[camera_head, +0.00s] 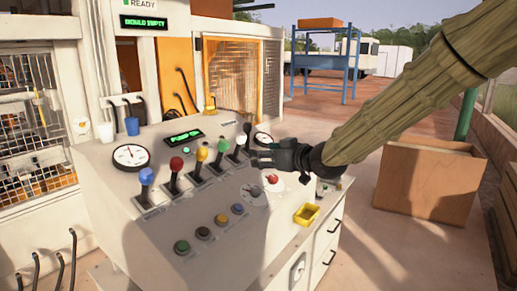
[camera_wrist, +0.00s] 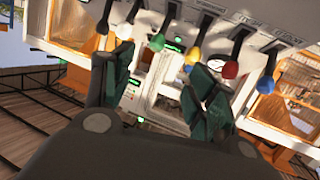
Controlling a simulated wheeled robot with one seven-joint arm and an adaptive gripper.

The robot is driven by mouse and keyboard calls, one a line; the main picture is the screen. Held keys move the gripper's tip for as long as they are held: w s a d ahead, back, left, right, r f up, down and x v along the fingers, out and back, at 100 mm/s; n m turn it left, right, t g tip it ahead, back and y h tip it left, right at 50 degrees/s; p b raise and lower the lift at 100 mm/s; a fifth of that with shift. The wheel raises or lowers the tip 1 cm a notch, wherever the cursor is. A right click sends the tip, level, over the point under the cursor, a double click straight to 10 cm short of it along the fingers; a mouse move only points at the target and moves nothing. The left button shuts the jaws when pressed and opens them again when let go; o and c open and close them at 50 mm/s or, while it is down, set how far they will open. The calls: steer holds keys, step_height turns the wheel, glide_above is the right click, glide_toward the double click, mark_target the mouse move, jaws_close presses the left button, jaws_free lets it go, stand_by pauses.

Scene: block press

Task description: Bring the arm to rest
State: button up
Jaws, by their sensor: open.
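My gripper (camera_head: 258,153) is at the right part of the control console (camera_head: 108,170), close to the white-knobbed lever (camera_head: 240,141) in the head view. In the wrist view my gripper (camera_wrist: 155,95) has its two dark green fingers spread apart, with nothing held between them. The arm, in a ribbed tan sleeve, reaches in from the upper right. Levers with blue (camera_head: 146,175), red (camera_head: 176,163), yellow (camera_head: 202,155) and green (camera_head: 222,145) knobs stand in a row left of the gripper. I cannot tell whether a finger touches the white-knobbed lever.
A cardboard box (camera_head: 425,185) stands on the floor at right. A blue metal stand (camera_head: 324,68) is behind. Open floor lies between console and box.

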steer(key=s+d+f+m+g+h+b, duration=0.1)
steer(key=s+d+f+m, duration=0.1)
steer(key=f, duration=1)
steer(key=s+d+f+m+g+h, duration=0.1)
steer(key=s+d+f+h, duration=0.1)
steer(key=f, duration=1)
steer(key=s+d+f+m+g+h+b, duration=0.1)
steer(key=s+d+f, duration=0.1)
steer(key=s+f, duration=0.55)
steer(key=s+d+f+m+g+h+b, duration=0.15)
steer(key=s+f, duration=0.25)
steer(key=f, duration=0.7)
steer(key=s+d+f+m+g, duration=0.1)
steer(key=s+d+f+g, duration=0.15)
steer(key=s+f, duration=0.5)
steer(key=s+d+f+g+h, duration=0.1)
steer(key=s+d+f, duration=0.2)
steer(key=s+f, duration=0.3)
steer(key=s+d+f+m+g+h+b, duration=0.1)
steer(key=s+d+f, duration=0.3)
steer(key=s, duration=0.9)
steer(key=s+d+f+m+g+h+b, duration=0.1)
steer(key=s+d+f+g+h, duration=0.1)
steer(key=s+f, duration=0.6)
steer(key=shift+s+d+g, duration=0.5)
steer(key=shift+s+d, duration=0.15)
steer(key=shift+d, duration=0.05)
